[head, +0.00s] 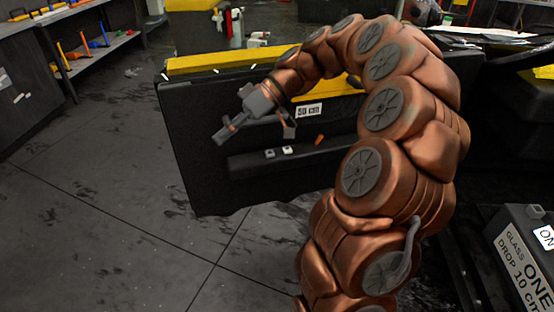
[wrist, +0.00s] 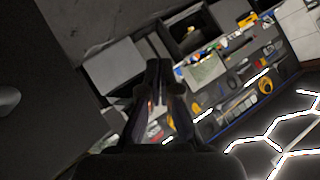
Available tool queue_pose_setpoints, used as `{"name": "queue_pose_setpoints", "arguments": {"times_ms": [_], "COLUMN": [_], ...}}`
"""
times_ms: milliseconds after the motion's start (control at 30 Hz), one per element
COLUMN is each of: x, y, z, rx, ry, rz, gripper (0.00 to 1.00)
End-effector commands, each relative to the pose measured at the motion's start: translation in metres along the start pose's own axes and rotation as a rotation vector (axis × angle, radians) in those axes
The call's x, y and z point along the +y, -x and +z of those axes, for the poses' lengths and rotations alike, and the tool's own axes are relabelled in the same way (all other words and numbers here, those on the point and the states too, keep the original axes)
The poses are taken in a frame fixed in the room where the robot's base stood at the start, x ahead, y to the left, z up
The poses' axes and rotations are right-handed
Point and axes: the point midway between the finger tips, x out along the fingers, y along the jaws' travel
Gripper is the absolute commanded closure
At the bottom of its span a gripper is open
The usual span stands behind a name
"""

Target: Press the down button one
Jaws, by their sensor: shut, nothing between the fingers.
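A dark door panel (head: 215,180) stands in the middle of the head view, with a "50 cm" label. Two small pale buttons, one greyish (head: 269,153) and one white (head: 287,150), sit side by side on its ledge. I cannot read any marking on them. A dark box (head: 490,245) at the lower right carries a label reading "GLASS DROP 10 cm ONE". My gripper (head: 224,133) is in front of the panel, left of and above the buttons. In the wrist view my gripper (wrist: 159,68) is shut and empty. No button can be made out there.
A small orange piece (head: 319,139) is on the panel's ledge, right of the buttons. A yellow strip (head: 215,63) runs behind the panel's top edge. A shelf with tools (head: 95,50) stands at the upper left. The dark floor (head: 100,200) at left is open.

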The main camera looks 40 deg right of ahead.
Motion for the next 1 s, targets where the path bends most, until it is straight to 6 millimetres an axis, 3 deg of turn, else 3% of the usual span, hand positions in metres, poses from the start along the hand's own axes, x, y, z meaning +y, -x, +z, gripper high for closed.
{"name": "queue_pose_setpoints", "arguments": {"times_ms": [33,167,300,500,700,1000], "x": [0.029,0.083,0.139,0.191,0.209,0.210], "y": [0.009,0.043,0.084,0.132,0.155,0.158], "z": [0.011,0.033,0.070,0.127,0.155,0.157], "rx": [0.061,0.197,0.322,0.428,0.459,0.462], "ry": [0.030,0.131,0.234,0.350,0.405,0.412], "rz": [0.014,0.060,0.153,0.289,0.368,0.374], "gripper": [1.00,1.00,1.00,1.00,1.00,1.00]}}
